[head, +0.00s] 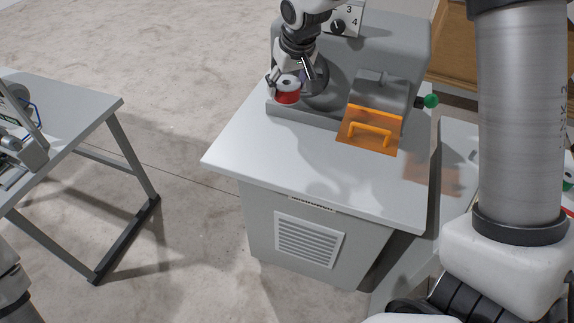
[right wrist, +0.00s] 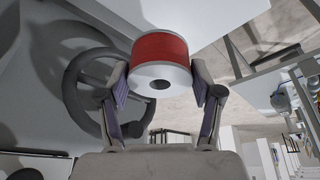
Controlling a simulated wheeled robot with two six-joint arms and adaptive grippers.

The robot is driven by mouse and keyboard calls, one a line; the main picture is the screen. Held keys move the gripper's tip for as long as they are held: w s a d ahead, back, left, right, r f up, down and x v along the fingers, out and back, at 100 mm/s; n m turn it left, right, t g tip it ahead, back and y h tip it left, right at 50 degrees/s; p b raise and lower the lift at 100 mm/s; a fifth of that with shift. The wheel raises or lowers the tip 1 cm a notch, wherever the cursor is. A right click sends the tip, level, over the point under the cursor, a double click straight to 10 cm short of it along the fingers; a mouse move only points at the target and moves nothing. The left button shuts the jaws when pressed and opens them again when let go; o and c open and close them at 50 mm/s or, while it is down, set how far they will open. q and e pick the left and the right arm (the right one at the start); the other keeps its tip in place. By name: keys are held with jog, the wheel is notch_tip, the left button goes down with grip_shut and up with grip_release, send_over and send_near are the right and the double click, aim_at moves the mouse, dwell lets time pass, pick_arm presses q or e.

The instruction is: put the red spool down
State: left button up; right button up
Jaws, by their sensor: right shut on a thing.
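The red spool (head: 288,97), a red band with white ends and a dark centre hole, is in my right gripper (head: 291,82), at the left side of the grey machine (head: 400,40). In the right wrist view the spool (right wrist: 160,48) sits between the two fingers of the right gripper (right wrist: 160,84), which is shut on it. The spool is above the white tabletop (head: 310,160); I cannot tell whether it touches anything beneath it. My left gripper is not in view.
A dark handwheel (head: 316,97) stands close beside the spool; it also shows in the right wrist view (right wrist: 70,95). An orange plate with a handle (head: 366,143) and a green knob (head: 431,101) are on the machine. The tabletop's front left is clear. Another table (head: 85,100) stands at left.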

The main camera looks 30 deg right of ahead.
jog(key=f, duration=0.5)
jog(key=f+b, duration=0.1)
jog(key=f, duration=0.9)
jog(key=shift+s+d+f, duration=0.1)
jog(key=shift+s+f, duration=0.1)
jog(key=shift+s, duration=0.15)
jog(key=shift+d+f, duration=0.15)
jog(key=shift+f, duration=0.15)
jog(key=shift+f+b, duration=0.15)
jog(key=shift+b, duration=0.3)
jog(key=o, duration=1.4)
jog(key=shift+r, duration=0.2)
